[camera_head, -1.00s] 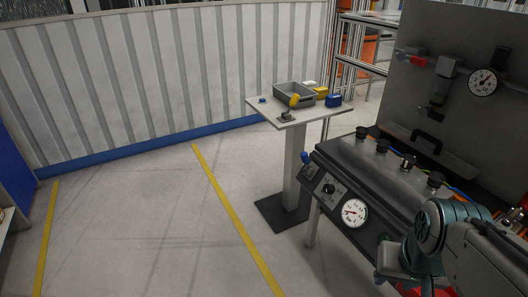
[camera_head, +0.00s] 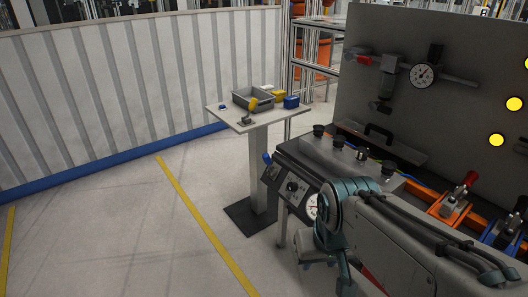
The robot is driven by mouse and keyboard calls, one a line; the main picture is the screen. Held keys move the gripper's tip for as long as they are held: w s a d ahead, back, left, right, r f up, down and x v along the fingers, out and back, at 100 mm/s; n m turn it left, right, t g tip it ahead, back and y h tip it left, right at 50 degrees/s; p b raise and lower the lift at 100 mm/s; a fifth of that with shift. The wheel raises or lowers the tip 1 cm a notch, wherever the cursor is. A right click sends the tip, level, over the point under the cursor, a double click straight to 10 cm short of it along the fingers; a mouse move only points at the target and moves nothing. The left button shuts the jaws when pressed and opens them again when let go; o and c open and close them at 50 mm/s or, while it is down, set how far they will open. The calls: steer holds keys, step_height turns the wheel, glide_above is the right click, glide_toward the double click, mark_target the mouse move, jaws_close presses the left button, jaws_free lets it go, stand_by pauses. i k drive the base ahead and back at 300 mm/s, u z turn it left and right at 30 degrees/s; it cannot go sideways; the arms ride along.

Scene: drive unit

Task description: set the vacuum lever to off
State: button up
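A blue-handled lever (camera_head: 267,158) sticks up at the left end of the machine's front control panel (camera_head: 281,181). A red-handled fitting (camera_head: 362,53) is on the upright grey board. No label can be read, so I cannot tell for sure which is the vacuum lever. Beside the blue lever are a black knob (camera_head: 291,186) and a white dial gauge (camera_head: 311,206), partly covered by my arm. My arm reaches in from the lower right, in front of the machine.
A small stand table (camera_head: 228,117) with a grey bin (camera_head: 247,98) and small blue and yellow items stands left of the machine. The floor at left is open, with yellow lines.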

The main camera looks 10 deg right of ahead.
mark_target(266, 160)
steer(key=z, duration=0.65)
steer(key=i, duration=1.2)
steer(key=u, duration=0.5)
